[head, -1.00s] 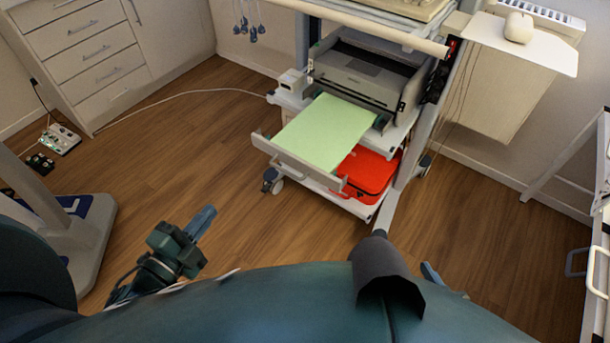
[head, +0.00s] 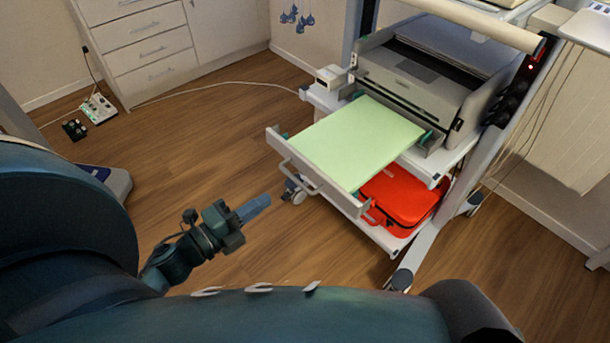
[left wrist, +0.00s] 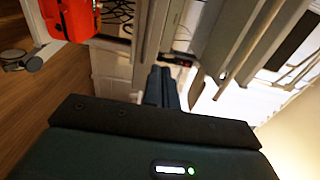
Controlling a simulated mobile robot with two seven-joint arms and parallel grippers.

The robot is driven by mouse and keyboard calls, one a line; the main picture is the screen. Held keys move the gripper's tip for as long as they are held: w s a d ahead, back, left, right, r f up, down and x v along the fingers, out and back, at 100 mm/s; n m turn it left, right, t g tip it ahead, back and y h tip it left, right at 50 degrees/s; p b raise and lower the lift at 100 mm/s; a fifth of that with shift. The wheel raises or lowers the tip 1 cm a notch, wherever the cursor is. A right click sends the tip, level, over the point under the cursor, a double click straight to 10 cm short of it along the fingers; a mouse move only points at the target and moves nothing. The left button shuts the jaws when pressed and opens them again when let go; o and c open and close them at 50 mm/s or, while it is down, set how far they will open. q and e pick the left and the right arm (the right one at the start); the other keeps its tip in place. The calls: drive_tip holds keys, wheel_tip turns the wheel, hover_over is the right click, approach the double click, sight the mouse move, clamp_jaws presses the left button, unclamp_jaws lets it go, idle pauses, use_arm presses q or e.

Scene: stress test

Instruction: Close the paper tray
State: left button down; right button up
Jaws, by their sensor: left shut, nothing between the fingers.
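The paper tray (head: 350,203) is pulled out from the grey printer (head: 422,80) on the cart in the head view. Light green paper (head: 357,142) lies in it, and a handle (head: 298,176) is on its front panel. My left gripper (head: 262,203) is to the left of and in front of the tray's front panel, apart from it. Its fingers are shut and empty. In the left wrist view the closed fingers (left wrist: 161,86) point toward pale cart parts. My right gripper is not in view.
A red case (head: 402,196) lies on the cart's lower shelf under the tray. A white cable (head: 200,91) crosses the wooden floor. Drawers (head: 148,50) stand at the back left. The floor between my gripper and the cart is clear.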

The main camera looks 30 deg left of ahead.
sight(312, 169)
use_arm(q)
drive_tip(key=x, duration=1.1)
drive_tip(key=shift+w+b, duration=0.2)
drive_tip(key=shift+b, duration=0.15)
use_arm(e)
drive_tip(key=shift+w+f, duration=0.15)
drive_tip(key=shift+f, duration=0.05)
use_arm(q)
drive_tip(key=shift+w+d, duration=0.1)
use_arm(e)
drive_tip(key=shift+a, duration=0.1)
